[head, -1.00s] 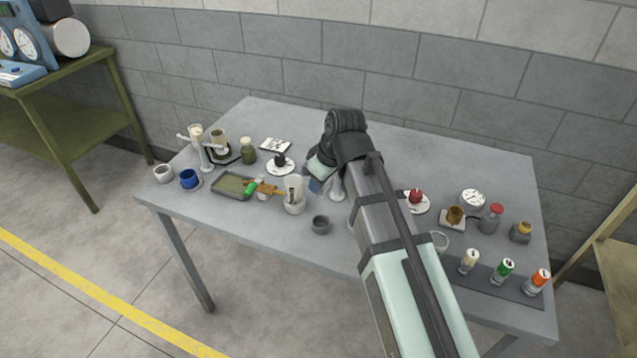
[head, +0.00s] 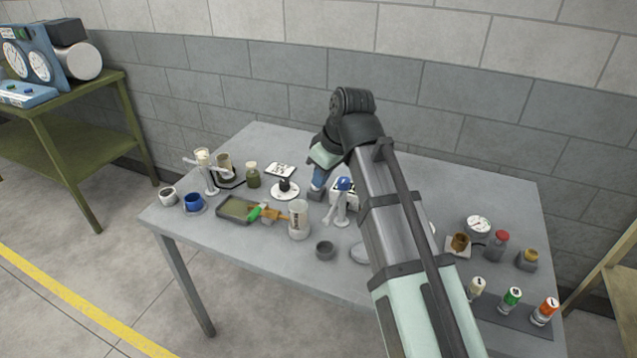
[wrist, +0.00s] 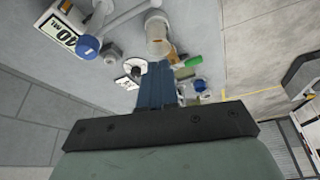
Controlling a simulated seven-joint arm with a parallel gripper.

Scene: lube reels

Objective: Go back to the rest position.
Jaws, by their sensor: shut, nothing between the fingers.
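My gripper (head: 318,183) hangs over the back middle of the grey table (head: 290,265), pointing down. Its blue fingers are together and hold nothing; the wrist view shows them closed side by side (wrist: 157,82). My arm crosses the right part of the table in the head view and hides some of what stands there. A white stand with a blue top (head: 343,186) is just right of the fingers. A round white plate with a dark knob (head: 285,188) is just left of them.
A clear labelled cylinder (head: 298,220), a grey cup (head: 325,249) and a tray (head: 235,209) stand in front. Gauge (head: 478,226), jars and several coloured-band vials (head: 511,299) are at the right.

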